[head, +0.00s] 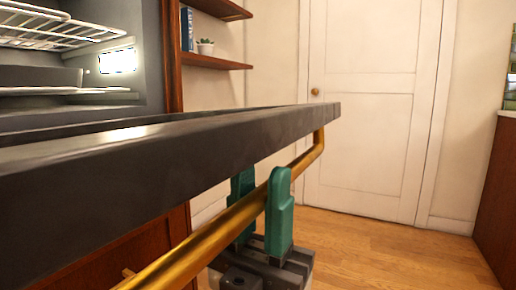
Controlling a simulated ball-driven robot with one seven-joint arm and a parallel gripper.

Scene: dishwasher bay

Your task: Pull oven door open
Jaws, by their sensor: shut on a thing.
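The oven door (170,150) is dark and swung far down, lying close to level across the left and middle of the head view. Its brass bar handle (205,243) runs along the door's outer side, below the top edge. My gripper (262,205) has two green fingers, one on each side of the handle bar, and is shut on it from below. The oven cavity (70,88) is open at the upper left, with wire racks (50,30) and a lit lamp (118,61) inside. The door's hinge side is out of view.
A wooden cabinet panel (174,60) borders the oven. A closed white room door (368,100) stands at the back. Wooden floor (390,250) is clear at right, before a brown cabinet (497,200).

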